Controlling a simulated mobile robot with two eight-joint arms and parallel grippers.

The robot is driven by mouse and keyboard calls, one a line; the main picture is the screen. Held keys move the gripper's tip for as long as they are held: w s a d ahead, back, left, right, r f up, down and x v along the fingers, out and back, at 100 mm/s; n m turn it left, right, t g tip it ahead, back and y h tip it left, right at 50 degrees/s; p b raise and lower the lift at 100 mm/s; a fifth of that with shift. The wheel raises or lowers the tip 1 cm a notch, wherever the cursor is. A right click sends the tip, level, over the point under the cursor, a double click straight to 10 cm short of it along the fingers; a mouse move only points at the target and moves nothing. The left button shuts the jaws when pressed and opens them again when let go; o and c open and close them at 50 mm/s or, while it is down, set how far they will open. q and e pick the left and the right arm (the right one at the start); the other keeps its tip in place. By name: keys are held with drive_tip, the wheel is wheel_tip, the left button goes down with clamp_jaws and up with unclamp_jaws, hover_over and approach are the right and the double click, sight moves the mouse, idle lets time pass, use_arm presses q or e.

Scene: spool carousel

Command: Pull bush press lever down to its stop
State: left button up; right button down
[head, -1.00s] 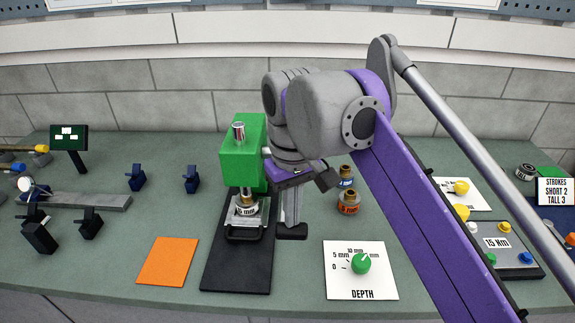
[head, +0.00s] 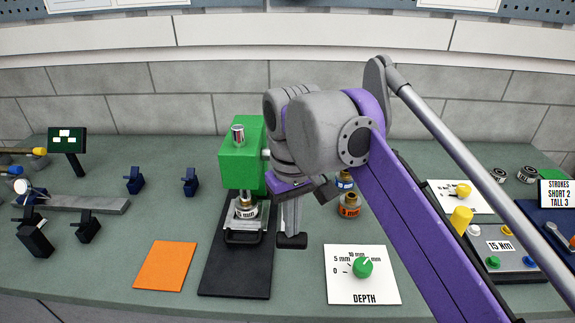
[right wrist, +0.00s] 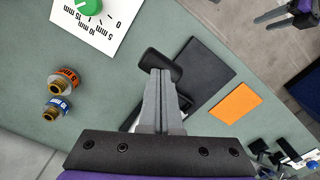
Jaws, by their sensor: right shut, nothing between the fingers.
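The bush press has a green head (head: 241,165) on a black base plate (head: 236,275). A bush with a white band (head: 247,210) sits under the head. The lever's black handle (head: 292,241) is low at the press's right side; it also shows in the right wrist view (right wrist: 158,62). My right gripper (head: 291,232) points down with its fingers together, nothing between them. Its tips are at the handle, from above; exact contact is hard to see. My arm hides much of the lever. A dark and purple part at the right wrist view's top right may be my left gripper (right wrist: 292,14); its jaws are unclear.
A white depth card with a green knob (head: 363,267) lies right of the base. Orange- and blue-banded bushes (head: 349,205) stand behind it. An orange mat (head: 165,266) lies left of the base. A small display (head: 67,143) and dark clamps (head: 87,228) stand farther left.

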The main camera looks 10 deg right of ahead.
use_arm(q)
drive_tip(key=shift+f+b, duration=0.5)
drive_tip(key=shift+f, duration=0.05)
use_arm(e)
drive_tip(key=shift+w+d+f, duration=0.1)
drive_tip(key=shift+w+f, duration=0.15)
drive_tip(key=shift+f, duration=0.4)
drive_tip(key=shift+w+f, duration=0.25)
drive_tip(key=shift+f, duration=0.5)
